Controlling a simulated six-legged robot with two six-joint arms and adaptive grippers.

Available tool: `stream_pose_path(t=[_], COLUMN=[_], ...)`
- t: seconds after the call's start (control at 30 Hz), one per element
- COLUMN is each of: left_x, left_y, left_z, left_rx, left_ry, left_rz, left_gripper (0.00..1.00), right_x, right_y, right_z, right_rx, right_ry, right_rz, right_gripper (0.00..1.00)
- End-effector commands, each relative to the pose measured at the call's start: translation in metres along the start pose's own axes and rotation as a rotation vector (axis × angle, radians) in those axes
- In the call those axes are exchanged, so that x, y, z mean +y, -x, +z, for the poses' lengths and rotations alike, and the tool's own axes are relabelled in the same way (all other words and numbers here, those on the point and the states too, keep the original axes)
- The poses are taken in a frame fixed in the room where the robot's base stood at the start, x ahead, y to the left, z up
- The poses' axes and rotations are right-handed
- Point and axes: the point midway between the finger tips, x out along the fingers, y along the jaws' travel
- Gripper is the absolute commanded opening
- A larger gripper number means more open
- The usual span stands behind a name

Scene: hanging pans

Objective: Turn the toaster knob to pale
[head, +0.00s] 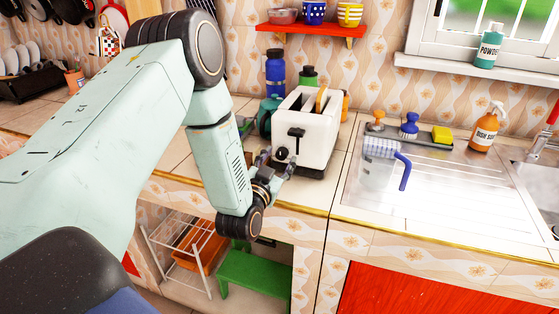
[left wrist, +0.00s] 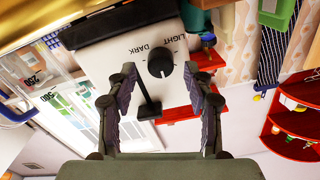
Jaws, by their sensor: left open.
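The white toaster (head: 318,128) stands on the tiled counter with a slice of bread in its top. In the left wrist view its front (left wrist: 105,62) appears upside down, with the words LIGHT and DARK by the round black knob (left wrist: 160,64). The knob has a small pale mark, but I cannot tell its exact setting. The black lever (left wrist: 149,108) is beside the knob. My left gripper (head: 279,165) is open before the toaster front. In the left wrist view its fingertips (left wrist: 159,70) are on either side of the knob; contact is not clear. My right gripper is not in view.
Blue (head: 275,68) and green bottles stand behind the toaster. A red shelf (head: 312,29) hangs above.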

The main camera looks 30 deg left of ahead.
Motion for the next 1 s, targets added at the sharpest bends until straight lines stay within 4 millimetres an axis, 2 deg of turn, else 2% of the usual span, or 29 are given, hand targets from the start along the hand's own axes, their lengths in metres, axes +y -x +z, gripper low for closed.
stream_pose_path(t=[0.33, 0.9, 1.0], left_x=[0.0030, 0.0024, 0.0023], left_y=[-0.0032, -0.0029, -0.0028], left_z=[-0.0003, 0.0002, 0.0005], left_rx=[-0.002, -0.003, -0.004], left_ry=[0.001, 0.000, 0.001], left_rz=[0.002, 0.001, 0.001], left_gripper=[0.50, 0.02, 0.00], right_x=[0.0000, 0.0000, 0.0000], right_y=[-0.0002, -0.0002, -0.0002], right_z=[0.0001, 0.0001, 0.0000], right_rx=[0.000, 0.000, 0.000], right_ry=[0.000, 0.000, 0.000], right_rz=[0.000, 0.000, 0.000], right_gripper=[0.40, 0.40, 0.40])
